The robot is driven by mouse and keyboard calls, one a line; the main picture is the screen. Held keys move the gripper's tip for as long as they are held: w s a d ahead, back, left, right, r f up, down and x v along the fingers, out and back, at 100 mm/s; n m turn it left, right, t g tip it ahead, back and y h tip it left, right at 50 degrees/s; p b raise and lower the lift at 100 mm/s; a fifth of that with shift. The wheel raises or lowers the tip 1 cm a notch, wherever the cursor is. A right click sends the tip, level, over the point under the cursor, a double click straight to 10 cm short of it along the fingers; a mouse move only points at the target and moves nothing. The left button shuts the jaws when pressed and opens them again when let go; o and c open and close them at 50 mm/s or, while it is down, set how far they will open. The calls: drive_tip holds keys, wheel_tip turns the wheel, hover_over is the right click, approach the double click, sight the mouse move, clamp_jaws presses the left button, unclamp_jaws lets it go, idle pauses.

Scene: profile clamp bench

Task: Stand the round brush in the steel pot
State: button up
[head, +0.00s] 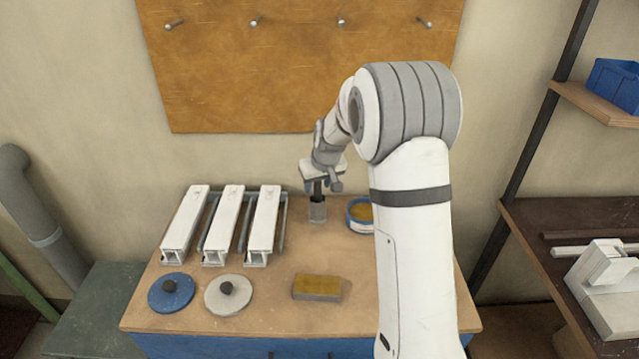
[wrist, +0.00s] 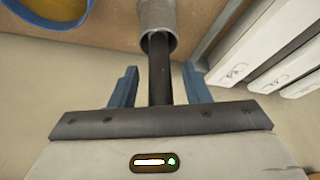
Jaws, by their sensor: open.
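The steel pot (head: 317,212) is a small grey cylinder standing near the back of the bench, beside the white profiles. In the wrist view the pot (wrist: 157,16) shows its open mouth at the top. A dark round shaft, which looks like the round brush (wrist: 160,65), stands in the pot and reaches back toward my palm. Its end inside the pot is hidden. My gripper (head: 321,186) is just above the pot. In the wrist view its blue fingers (wrist: 158,74) are apart, one on each side of the shaft, with a gap on both sides.
Several things share the bench (head: 220,322): three white profiles (head: 228,225) on a rack left of the pot, a blue tub (head: 358,214) close on its right, a blue disc (head: 171,292), a grey disc (head: 228,295) and a yellow-topped block (head: 317,288). A board with pegs (head: 300,70) hangs behind.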

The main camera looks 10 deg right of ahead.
drive_tip(key=a+b+v, duration=0.1)
drive_tip(key=v, duration=1.1)
drive_tip(key=s+f+m+g, duration=0.1)
drive_tip(key=s+m, duration=0.1)
drive_tip(key=s, duration=3)
drive_tip(key=shift+d+f+g+h, duration=0.3)
drive_tip(key=shift+f+h, duration=0.05)
drive_tip(key=shift+h, duration=0.05)
